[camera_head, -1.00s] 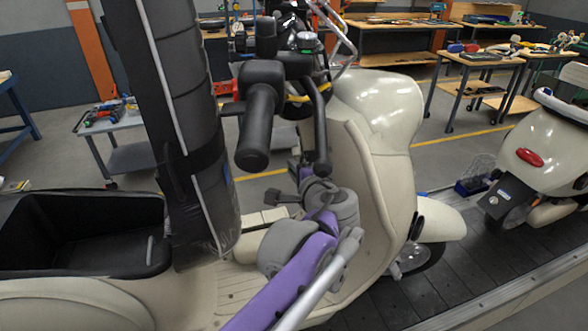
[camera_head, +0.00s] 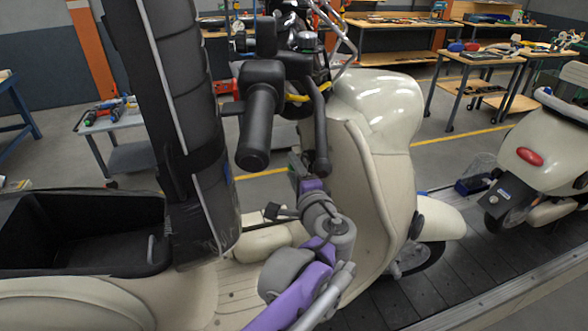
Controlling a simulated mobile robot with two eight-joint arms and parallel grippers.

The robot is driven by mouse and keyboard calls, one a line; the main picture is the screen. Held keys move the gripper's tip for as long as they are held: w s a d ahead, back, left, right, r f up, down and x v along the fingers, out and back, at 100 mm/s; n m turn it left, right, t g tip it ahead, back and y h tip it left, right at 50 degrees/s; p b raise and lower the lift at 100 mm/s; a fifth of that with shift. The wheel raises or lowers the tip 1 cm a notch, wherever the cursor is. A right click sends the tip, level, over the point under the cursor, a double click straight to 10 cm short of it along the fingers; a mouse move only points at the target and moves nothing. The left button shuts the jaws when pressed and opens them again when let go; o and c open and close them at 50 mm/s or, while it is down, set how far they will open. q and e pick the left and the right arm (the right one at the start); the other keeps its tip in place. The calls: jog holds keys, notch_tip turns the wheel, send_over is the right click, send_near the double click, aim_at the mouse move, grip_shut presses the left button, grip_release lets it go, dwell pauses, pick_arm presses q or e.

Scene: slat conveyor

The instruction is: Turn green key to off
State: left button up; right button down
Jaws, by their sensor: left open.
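I cannot make out the green key; the area around the front panel is partly covered by my arm and the handlebar. The cream scooter (camera_head: 375,150) stands in the middle, with its black handlebar grip (camera_head: 257,125) toward me. The small round instrument (camera_head: 305,41) on the handlebar looks dark. My left gripper (camera_head: 296,168), at the end of the purple and grey arm, is open. It is under the handlebar, close to the inner side of the front panel. Its fingertips are small and partly hidden. My right gripper is not in view.
The brake lever (camera_head: 319,130) hangs down close to the gripper. A black open storage box (camera_head: 90,235) is at the left. A second cream scooter (camera_head: 535,150) stands on the slat conveyor (camera_head: 460,270) at the right. Workbenches (camera_head: 480,60) are far behind.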

pick_arm(q)
jog(key=shift+s, duration=0.1)
jog(key=v, duration=1)
jog(key=shift+s+b, duration=0.3)
jog(key=shift+b, duration=0.1)
jog(key=shift+d, duration=0.1)
jog(key=p+v, duration=0.1)
jog(key=v, duration=0.5)
